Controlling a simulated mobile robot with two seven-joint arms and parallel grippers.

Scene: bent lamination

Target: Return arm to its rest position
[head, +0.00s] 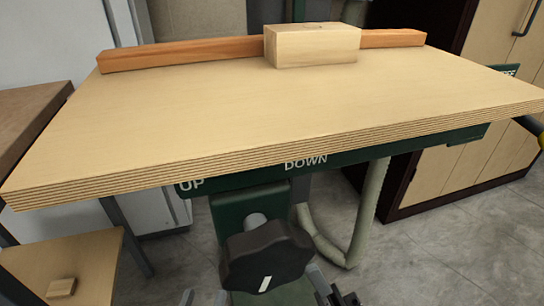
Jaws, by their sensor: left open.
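My left gripper (266,292) shows only in part at the bottom edge of the head view. Its grey fingers are apart, one low on the left and one low on the right of a black knob (266,256). The knob has a white mark and sits under the front of the wooden table. The fingers appear below the knob's widest part; whether they touch it I cannot tell. No object shows between the fingers apart from the knob area. Most of my left arm is out of the picture, and I do not make out my right gripper.
The plywood tabletop (230,120) overhangs the knob. A pale wood block (312,46) and a reddish fence bar (190,53) are at its back. A green plate (400,150) marked UP and DOWN runs beneath. A hose (368,215) hangs right; a low wooden surface (75,265) is left.

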